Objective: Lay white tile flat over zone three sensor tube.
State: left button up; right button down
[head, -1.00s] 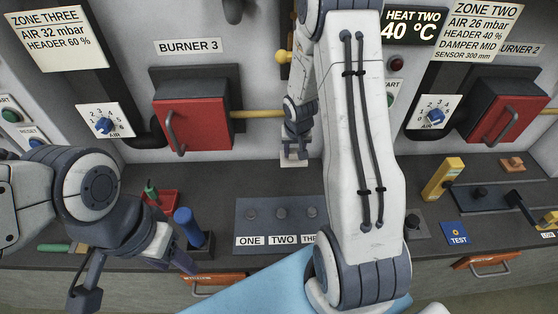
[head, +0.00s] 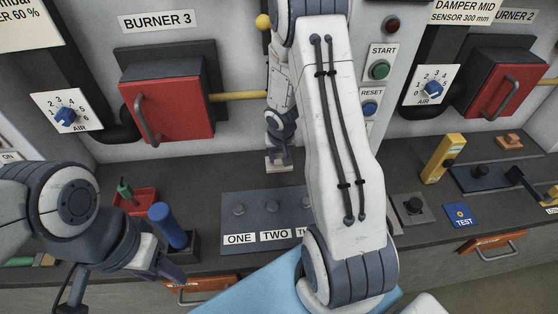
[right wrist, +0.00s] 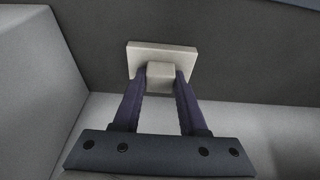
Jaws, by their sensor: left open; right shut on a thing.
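My right gripper (head: 279,148) is shut on a white tile (head: 279,166), which is in front of the back wall, beyond the dark panel. In the right wrist view, the purple fingers (right wrist: 160,88) grip the small block on the tile, and the flat tile (right wrist: 183,55) shows beyond them. A dark panel (head: 232,218) on the counter carries round stubs with labels ONE, TWO and a third partly hidden by my right arm. I cannot tell which part is the zone three sensor tube. My left gripper (head: 122,284) is open and empty at the lower left.
A blue cylinder (head: 166,226) in a dark holder and a red tray (head: 134,200) stand near my left gripper. The red burner 3 door (head: 167,106) is on the wall.

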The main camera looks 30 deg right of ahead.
jog(key=shift+f, duration=0.2)
jog(key=shift+c, duration=2.2)
grip_release()
jog(key=shift+r, duration=0.1)
